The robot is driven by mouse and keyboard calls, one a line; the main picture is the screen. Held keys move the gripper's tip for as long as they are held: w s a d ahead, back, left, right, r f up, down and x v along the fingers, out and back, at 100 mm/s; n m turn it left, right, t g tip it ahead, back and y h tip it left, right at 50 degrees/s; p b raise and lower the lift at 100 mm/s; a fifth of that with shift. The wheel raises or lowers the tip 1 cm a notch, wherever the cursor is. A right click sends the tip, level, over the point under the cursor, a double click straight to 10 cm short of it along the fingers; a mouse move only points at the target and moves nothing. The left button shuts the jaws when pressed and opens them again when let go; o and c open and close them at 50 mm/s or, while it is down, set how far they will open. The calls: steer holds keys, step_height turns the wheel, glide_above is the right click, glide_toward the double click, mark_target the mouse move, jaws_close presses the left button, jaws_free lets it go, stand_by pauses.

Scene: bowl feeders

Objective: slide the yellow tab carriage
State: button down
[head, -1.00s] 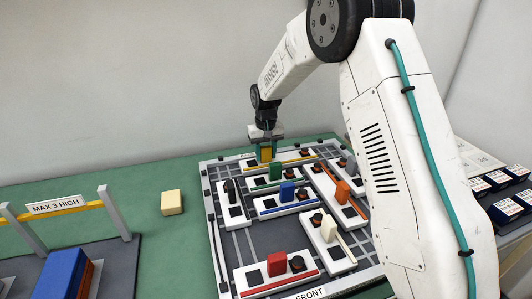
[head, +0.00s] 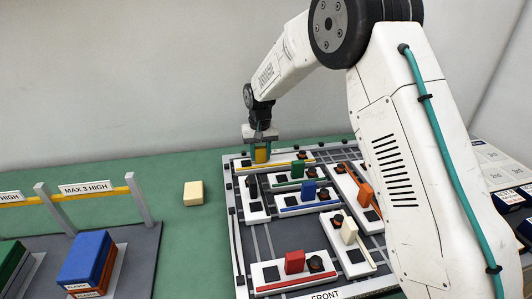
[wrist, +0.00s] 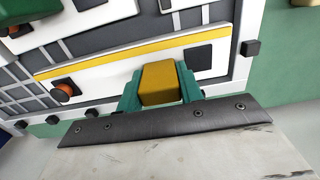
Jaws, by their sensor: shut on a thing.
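The yellow tab (head: 261,156) stands up from a white carriage with a yellow stripe (wrist: 140,56) at the far edge of the grey board. In the wrist view the tab (wrist: 158,82) sits between the two green fingers. My gripper (wrist: 160,88) is shut on it, and in the head view my gripper (head: 260,152) reaches down from above. A black square (wrist: 198,57) and a round knob (wrist: 64,86) lie on the carriage to either side of the tab. The fingers hide the tab's sides.
Carriages with green (head: 297,171), blue (head: 308,190), orange (head: 365,194), cream (head: 349,231) and red (head: 294,262) tabs crowd the board. A beige block (head: 193,193) lies on the green table to the left.

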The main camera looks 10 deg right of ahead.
steer(key=shift+a, duration=0.25)
steer(key=c, duration=0.9)
jaws_free()
steer(key=shift+a, duration=0.2)
steer(key=shift+d, duration=0.2)
steer(key=shift+r, duration=0.2)
step_height(320, 180, up, 8)
steer(key=shift+f, duration=0.25)
